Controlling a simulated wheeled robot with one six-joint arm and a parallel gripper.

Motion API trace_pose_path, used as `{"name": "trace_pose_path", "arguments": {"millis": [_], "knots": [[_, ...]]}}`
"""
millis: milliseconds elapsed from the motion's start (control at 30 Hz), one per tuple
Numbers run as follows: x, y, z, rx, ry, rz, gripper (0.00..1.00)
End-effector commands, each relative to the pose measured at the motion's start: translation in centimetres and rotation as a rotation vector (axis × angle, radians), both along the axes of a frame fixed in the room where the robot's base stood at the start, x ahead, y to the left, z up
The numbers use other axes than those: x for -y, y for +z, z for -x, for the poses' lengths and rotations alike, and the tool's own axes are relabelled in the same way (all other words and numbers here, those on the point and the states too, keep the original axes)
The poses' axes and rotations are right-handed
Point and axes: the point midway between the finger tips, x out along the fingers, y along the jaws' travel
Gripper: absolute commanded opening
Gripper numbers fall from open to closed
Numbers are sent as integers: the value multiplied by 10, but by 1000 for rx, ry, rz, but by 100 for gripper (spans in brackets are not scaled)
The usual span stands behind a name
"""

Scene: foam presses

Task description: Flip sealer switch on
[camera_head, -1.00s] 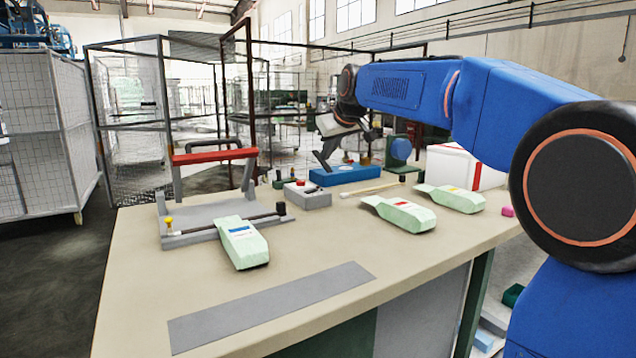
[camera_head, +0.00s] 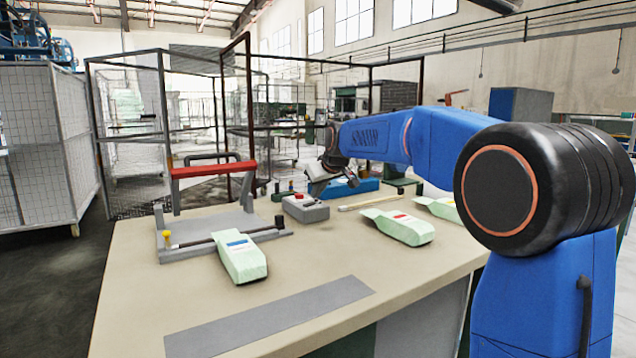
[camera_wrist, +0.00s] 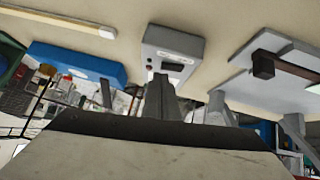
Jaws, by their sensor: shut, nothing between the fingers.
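The sealer (camera_head: 195,248) stands at the table's left with its red-barred arm (camera_head: 213,170) raised. A small grey control box (camera_head: 310,211) with a red part on top sits to its right; in the wrist view the box (camera_wrist: 190,47) shows a dark panel and small red dots. I cannot tell the switch's position. My gripper (camera_head: 318,192) is shut and empty, just behind and above the box in the head view. In the wrist view its fingertips (camera_wrist: 160,80) overlap the box's lower edge; I cannot tell whether they touch.
A green-white pouch (camera_head: 241,258) lies against the sealer's front. More pouches (camera_head: 400,228) lie right of the box.

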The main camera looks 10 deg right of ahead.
Motion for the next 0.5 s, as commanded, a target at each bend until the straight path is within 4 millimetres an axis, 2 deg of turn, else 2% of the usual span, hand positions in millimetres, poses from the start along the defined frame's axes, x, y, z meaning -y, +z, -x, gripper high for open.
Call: {"name": "trace_pose_path", "arguments": {"millis": [167,500], "knots": [[2,-12,-1,-1,0,0,0],[2,-14,0,-1,0,0,0]]}}
